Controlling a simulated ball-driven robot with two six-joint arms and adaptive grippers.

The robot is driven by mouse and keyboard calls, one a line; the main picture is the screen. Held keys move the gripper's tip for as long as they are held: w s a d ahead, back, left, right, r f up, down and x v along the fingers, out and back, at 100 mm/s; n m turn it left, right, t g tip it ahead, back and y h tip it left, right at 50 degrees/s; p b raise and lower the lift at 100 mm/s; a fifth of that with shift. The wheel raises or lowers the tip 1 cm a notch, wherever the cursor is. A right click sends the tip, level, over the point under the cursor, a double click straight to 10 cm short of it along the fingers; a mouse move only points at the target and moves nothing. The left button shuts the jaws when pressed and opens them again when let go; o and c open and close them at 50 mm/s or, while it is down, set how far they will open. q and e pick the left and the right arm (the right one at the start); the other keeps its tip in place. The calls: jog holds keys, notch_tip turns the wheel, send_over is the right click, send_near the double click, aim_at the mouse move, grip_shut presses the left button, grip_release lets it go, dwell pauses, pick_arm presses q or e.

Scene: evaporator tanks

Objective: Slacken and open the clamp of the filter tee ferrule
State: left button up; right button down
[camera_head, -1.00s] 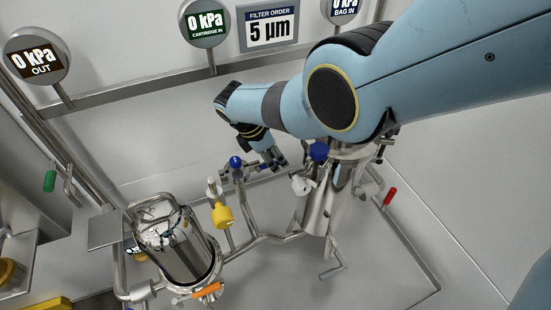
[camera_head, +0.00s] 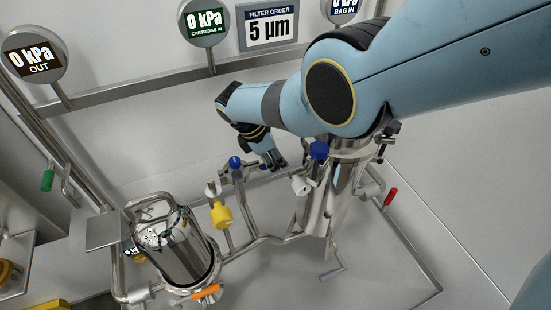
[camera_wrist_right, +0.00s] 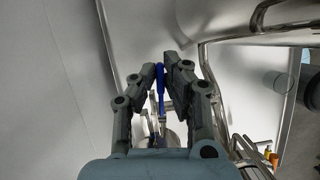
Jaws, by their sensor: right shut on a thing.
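My right gripper (camera_head: 273,160) reaches down from the upper right to the pipework left of the steel filter housing (camera_head: 320,205). In the right wrist view its fingers (camera_wrist_right: 162,72) are shut on a thin blue handle (camera_wrist_right: 160,88), seen nearly edge-on between the fingertips. Steel fittings show below the blue handle, partly hidden by the fingers. I cannot make out the clamp band or the tee ferrule clearly. My left gripper is not in view.
A blue knob (camera_head: 235,162) and a yellow-handled valve (camera_head: 221,214) stand left of the gripper. A dark blue knob (camera_head: 319,150) and a white fitting (camera_head: 301,185) are close on its right. A glass-sided vessel (camera_head: 180,250) stands at the lower left.

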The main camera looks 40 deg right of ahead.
aim_at(259, 168)
jog(key=shift+s+a+m+g+y, duration=0.15)
jog(key=shift+s+m+g+y, duration=0.2)
jog(key=shift+m, duration=0.65)
jog(key=c, duration=1.4)
grip_release()
jog(key=v, duration=1.2)
jog(key=shift+a, duration=0.1)
